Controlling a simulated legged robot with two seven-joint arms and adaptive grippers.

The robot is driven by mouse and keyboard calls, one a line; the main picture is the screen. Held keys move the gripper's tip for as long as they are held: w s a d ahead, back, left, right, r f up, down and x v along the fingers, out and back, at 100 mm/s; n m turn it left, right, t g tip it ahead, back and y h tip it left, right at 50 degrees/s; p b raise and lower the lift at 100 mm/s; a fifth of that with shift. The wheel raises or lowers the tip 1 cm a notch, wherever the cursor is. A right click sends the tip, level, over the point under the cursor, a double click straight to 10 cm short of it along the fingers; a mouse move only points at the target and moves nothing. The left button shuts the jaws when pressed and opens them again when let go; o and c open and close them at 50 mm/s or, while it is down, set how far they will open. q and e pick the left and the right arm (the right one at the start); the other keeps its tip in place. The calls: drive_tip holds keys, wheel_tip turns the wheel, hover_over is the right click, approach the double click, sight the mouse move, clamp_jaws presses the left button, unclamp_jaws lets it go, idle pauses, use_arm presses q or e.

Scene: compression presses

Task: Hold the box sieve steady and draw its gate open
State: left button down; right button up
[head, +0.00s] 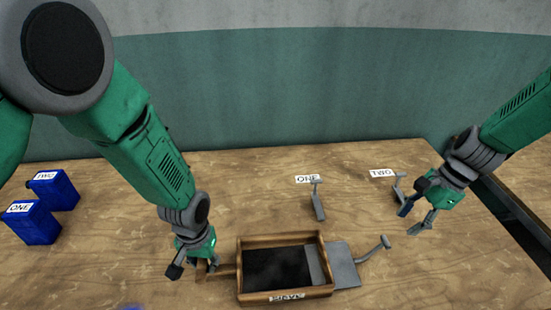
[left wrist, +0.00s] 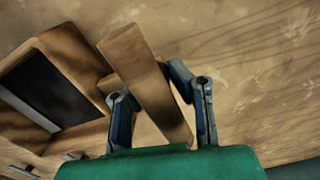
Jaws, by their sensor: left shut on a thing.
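The wooden box sieve (head: 240,278) sits on the table at the bottom middle of the head view, its inside dark, a label on its front wall. Its grey gate (head: 344,266) sticks out through the right side, with part still inside the box. A grey gate handle (head: 372,248) rises at the gate's right end. My left gripper (head: 196,268) is shut on the sieve's wooden handle at the left; the left wrist view shows this wooden handle (left wrist: 143,78) between the fingers. My right gripper (head: 417,213) is open and empty, above and to the right of the gate handle.
Two blue containers, labelled ONE (head: 33,225) and TWO (head: 58,192), stand at the left. Grey lever-like pieces stand by the ONE label (head: 307,179) and the TWO label (head: 382,173); the latter is close to my right gripper.

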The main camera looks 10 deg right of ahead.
use_arm(q)
drive_tip(key=c, duration=1.4)
unclamp_jaws()
